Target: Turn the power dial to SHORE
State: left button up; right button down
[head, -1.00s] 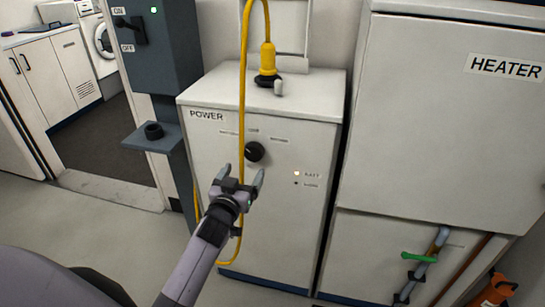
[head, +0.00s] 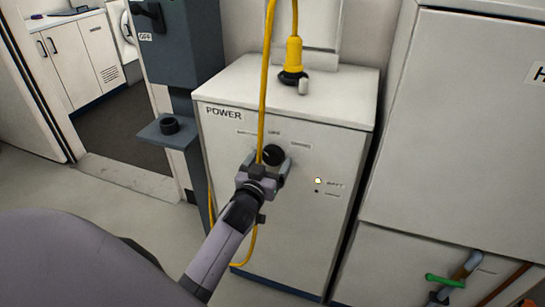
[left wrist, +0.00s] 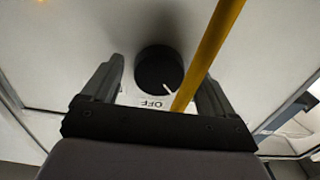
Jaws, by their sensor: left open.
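The black round power dial (head: 273,155) is on the front of the white POWER cabinet (head: 300,230). In the left wrist view the dial (left wrist: 158,68) sits between the fingers, and its white pointer line aims near the OFF label (left wrist: 152,103), which appears upside down. My left gripper (head: 268,166) is open in front of the dial, its fingers on either side; I cannot tell whether they touch it. The small labels around the dial are too blurred to read surely in the head view. My right gripper is not in view.
A yellow cable (head: 264,85) hangs down the cabinet front, passing between the dial and one finger in the left wrist view (left wrist: 212,52). The upper indicator light (head: 318,181) glows; the lower one (head: 317,191) is dark. A grey switch box (head: 178,50) stands left.

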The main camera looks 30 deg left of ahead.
pick_arm(q)
jog(key=shift+w, duration=0.1)
jog(key=c, duration=1.1)
jog(key=shift+o, duration=0.2)
